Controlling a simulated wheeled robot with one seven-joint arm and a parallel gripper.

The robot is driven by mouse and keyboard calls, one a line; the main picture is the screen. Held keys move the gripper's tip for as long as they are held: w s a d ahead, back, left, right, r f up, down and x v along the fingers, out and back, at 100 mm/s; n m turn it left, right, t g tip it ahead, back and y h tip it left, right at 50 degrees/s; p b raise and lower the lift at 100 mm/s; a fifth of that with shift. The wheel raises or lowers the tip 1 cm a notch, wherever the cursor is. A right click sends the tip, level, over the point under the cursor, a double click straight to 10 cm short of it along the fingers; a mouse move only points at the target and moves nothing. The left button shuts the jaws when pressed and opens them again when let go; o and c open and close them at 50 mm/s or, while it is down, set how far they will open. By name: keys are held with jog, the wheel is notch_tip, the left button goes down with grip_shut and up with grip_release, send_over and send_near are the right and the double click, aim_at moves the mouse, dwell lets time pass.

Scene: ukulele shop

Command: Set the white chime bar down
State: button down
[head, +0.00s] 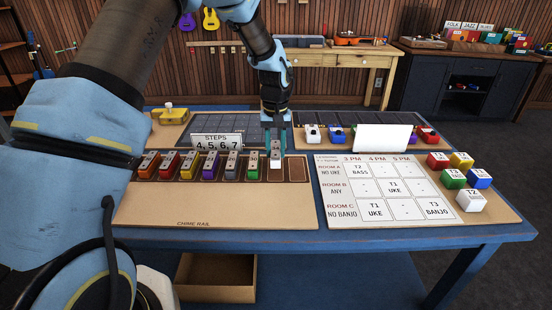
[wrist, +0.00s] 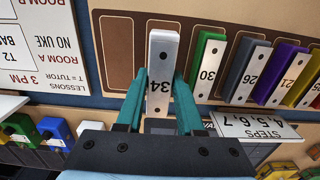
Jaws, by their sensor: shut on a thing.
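The white chime bar (wrist: 160,70), marked 34, is between the teal fingers of my gripper (wrist: 158,108), which is shut on it. In the head view, my gripper (head: 275,143) points down over the chime rail (head: 190,206) with the white bar (head: 275,163) at its tips. The bar is over the brown slot just right of the green bar (head: 254,168); I cannot tell whether its foot touches the rail. The last slot (head: 297,169), at the right end, is empty. The green bar (wrist: 209,68), marked 30, stands close beside one finger in the wrist view.
Grey (head: 232,167), purple (head: 209,167) and several other bars fill the slots to the left. The steps sign (head: 217,141) stands behind the rail. A lesson board (head: 385,211) with coloured blocks lies to the right. The rail's front is bare.

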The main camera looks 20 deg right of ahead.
jog(key=shift+f+p, duration=0.45)
jog(key=shift+f, duration=1.4)
jog(key=shift+f, duration=0.2)
jog(key=c, duration=0.5)
grip_release()
jog(key=shift+r, duration=0.1)
